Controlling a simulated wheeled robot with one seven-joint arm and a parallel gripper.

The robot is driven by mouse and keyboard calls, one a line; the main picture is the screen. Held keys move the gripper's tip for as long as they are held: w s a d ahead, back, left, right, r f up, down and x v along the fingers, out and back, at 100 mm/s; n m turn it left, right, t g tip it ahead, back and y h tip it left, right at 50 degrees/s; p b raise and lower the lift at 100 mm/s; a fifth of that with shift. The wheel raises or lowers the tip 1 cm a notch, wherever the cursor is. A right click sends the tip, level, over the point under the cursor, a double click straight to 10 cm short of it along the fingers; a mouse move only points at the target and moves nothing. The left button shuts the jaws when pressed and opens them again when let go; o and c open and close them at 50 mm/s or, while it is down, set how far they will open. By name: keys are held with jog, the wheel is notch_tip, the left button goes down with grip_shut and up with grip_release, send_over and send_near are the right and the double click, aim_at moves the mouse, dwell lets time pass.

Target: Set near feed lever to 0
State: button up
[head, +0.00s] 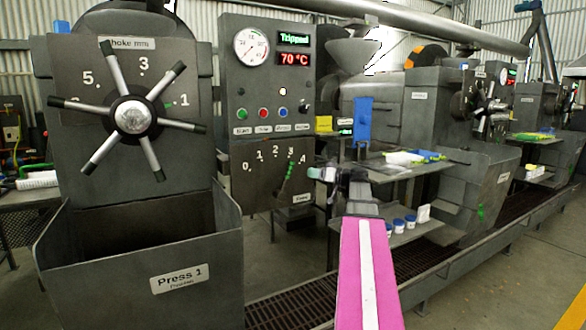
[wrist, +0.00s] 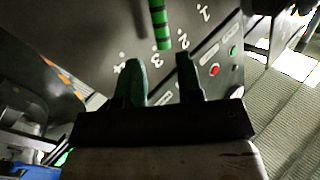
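The near feed lever (head: 287,176) is a green-and-black striped handle on the panel of Press 1, below a scale marked 0 to 4. In the head view it stands steeply, its upper end near the 3, with 4 to its right. My gripper (head: 318,173) is just right of the lever in the head view. In the wrist view my gripper (wrist: 163,72) has its two dark green fingers apart with nothing between them. The striped lever (wrist: 160,25) shows beyond the fingertips, roughly in line with the gap, and appears not to touch either finger.
Above the scale are several coloured buttons (head: 264,114), a round gauge (head: 251,47) and displays reading Tripped and 70 °C. The spoked choke wheel (head: 131,116) is left of the panel. A shelf (head: 395,168) with small items stands right, behind my arm.

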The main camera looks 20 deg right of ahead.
aim_at(290, 170)
jog(key=x, duration=1)
jog(key=shift+w+a, duration=0.25)
jog(key=shift+w, duration=0.05)
jog(key=shift+c, duration=0.4)
grip_shut()
